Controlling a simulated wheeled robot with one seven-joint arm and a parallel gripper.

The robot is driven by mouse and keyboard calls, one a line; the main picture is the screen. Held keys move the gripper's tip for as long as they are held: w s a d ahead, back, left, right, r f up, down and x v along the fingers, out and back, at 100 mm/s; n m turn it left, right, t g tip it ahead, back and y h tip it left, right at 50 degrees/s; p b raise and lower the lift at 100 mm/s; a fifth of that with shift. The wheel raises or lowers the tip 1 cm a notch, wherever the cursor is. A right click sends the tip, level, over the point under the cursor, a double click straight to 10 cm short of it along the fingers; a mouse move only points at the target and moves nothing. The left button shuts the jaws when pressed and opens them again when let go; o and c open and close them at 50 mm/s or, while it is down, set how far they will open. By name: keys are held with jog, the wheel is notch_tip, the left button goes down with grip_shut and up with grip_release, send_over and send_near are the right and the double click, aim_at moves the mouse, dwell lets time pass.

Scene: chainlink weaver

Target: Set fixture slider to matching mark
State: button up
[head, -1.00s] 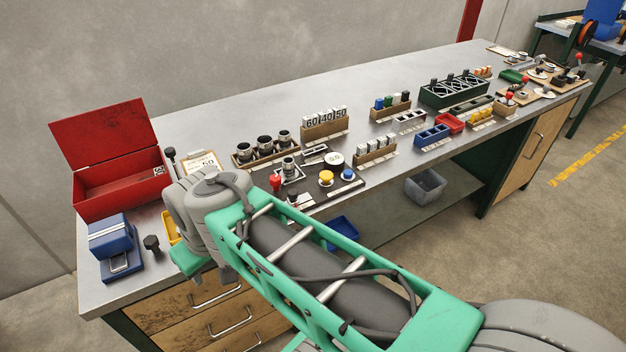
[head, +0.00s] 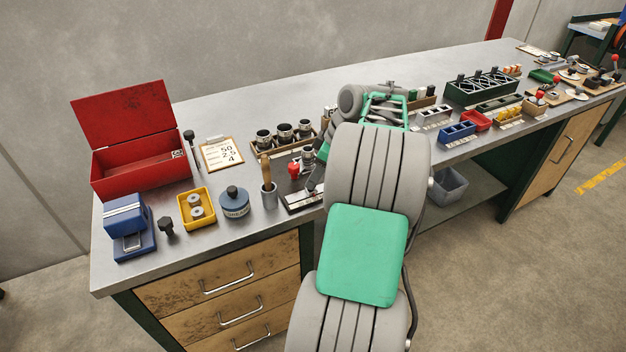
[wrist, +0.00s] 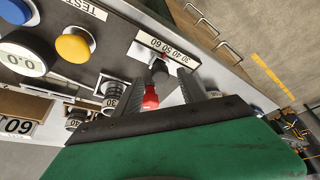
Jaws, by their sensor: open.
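The fixture shows in the wrist view with a white scale strip (wrist: 171,48) numbered 30, 40, 50 and 60, seen upside down. A red knob (wrist: 151,98) on a metal stem lies between the two dark fingers of my gripper (wrist: 160,79), which is open. I cannot tell whether a finger touches it. The slider's exact mark is unclear, as the fixture is partly covered by the fingers. In the head view the red knob (head: 293,170) shows just left of my arm, which hides most of the fixture. A clipboard card (head: 221,154) carries handwritten-looking numbers, the top one apparently 50.
A yellow button (wrist: 73,46), a blue button (wrist: 14,11) and a round 0.0 dial (wrist: 22,55) sit close beside the fixture. Ringed cylinders (head: 283,132) stand behind it. A grey cup with a wooden handle (head: 269,195) stands to its left.

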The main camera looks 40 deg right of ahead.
jog(key=shift+x, duration=1.1)
grip_shut()
dwell(0.6)
